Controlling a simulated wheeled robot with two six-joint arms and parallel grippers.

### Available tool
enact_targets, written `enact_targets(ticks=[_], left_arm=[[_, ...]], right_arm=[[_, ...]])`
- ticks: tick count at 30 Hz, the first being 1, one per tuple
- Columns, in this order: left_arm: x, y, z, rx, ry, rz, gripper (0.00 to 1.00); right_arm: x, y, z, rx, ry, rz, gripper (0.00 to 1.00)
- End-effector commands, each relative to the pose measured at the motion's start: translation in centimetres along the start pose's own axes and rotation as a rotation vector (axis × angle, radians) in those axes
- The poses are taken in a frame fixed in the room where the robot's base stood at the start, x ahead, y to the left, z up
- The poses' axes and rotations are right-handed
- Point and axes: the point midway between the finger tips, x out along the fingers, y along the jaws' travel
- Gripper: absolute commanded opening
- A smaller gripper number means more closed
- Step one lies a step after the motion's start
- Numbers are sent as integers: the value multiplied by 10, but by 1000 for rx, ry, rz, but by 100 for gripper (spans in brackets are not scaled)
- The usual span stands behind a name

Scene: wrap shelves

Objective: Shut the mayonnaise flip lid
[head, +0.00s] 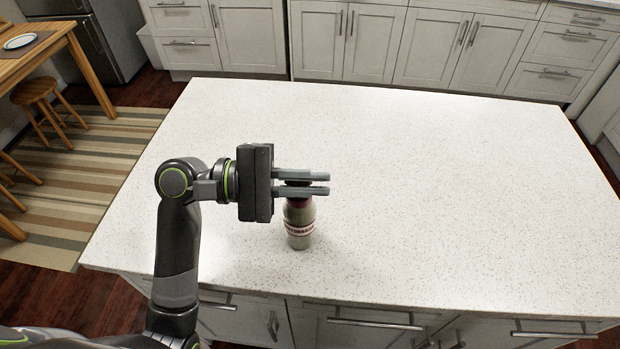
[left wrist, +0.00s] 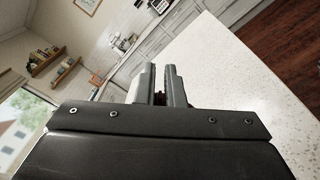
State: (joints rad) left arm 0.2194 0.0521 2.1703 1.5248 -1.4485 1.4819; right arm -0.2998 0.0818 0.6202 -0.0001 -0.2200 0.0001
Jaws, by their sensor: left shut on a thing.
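The mayonnaise bottle (head: 299,225) stands upright on the white speckled counter, near its front edge, with a pale body and a dark red top. My left gripper (head: 315,184) is level at the height of the bottle's top, its two fingers shut on the dark lid (head: 297,184). The fingers hide much of the lid, so I cannot tell whether it is open or shut. In the left wrist view the gripper's fingers (left wrist: 162,92) have a small dark part of the lid between them. My right gripper is not in view.
The counter (head: 430,180) is otherwise bare, with free room behind and to the right of the bottle. Its front edge lies just below the bottle, above drawers. A wooden table (head: 45,45) and stool (head: 38,90) stand apart at the far left.

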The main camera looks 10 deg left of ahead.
Motion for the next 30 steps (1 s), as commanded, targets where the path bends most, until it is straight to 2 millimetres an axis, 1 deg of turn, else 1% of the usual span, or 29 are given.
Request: enact_targets(ticks=[1, 7, 20, 21, 25, 26, 30], left_arm=[[0, -2, -1, 18, 0, -1, 0], [0, -4, 0, 64, 1, -1, 0], [0, -4, 0, 73, 1, -1, 0], [0, -4, 0, 73, 1, -1, 13], [0, -4, 0, 73, 1, -1, 30], [0, -4, 0, 73, 1, -1, 31], [0, -4, 0, 72, 1, -1, 31]], right_arm=[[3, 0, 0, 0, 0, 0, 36], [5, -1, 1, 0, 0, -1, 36], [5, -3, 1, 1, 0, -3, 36], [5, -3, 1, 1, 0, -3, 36], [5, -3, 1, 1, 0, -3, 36], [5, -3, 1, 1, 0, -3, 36], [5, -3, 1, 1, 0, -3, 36]])
